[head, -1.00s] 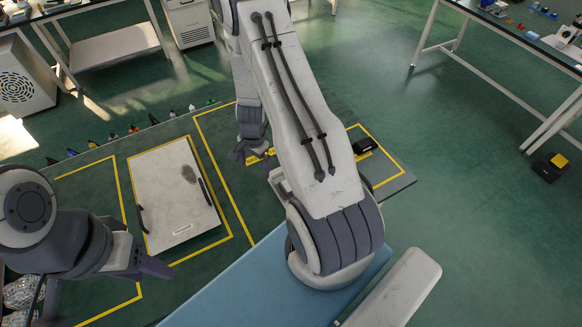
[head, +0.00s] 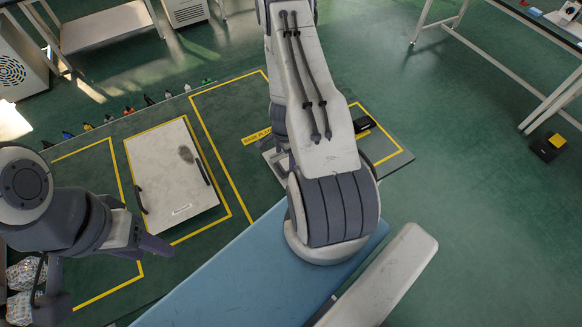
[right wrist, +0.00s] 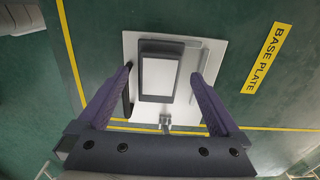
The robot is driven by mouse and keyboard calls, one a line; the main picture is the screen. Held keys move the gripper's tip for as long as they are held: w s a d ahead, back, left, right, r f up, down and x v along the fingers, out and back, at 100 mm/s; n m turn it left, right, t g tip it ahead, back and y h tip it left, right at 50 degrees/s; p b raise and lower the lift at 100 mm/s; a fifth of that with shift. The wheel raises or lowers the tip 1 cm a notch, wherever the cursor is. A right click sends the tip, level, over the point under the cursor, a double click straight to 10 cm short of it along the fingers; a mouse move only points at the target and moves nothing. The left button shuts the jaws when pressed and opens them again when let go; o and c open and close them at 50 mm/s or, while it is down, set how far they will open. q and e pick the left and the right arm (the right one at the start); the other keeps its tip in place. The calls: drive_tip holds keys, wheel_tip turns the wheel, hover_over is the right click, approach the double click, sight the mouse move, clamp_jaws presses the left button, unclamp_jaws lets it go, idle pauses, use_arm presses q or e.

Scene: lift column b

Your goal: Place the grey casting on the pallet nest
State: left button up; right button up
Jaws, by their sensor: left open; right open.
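In the right wrist view a grey block with a dark rim and paler top face (right wrist: 160,70) sits on a pale plate (right wrist: 211,55); I take the block for the casting and cannot tell whether the plate is the nest. My right gripper (right wrist: 162,74) is open, with its fingers spread either side of the block. Contact cannot be told. In the head view a corner of the pale plate (head: 271,158) shows, while my right arm hides the block and gripper. My left gripper (head: 152,246) is open and empty near the white panel.
A white panel (head: 168,182) with dark handles and a grey patch lies in a yellow outline. The BASE PLATE label (head: 257,136) marks another outline. A black item (head: 363,125) lies to the right. Small coloured items line the far edge. A blue surface (head: 215,275) is nearest.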

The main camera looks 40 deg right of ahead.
sight(285, 165)
wheel_tip(285, 165, down, 5)
drive_tip(key=b, duration=0.5)
drive_tip(key=shift+a, duration=0.15)
clamp_jaws()
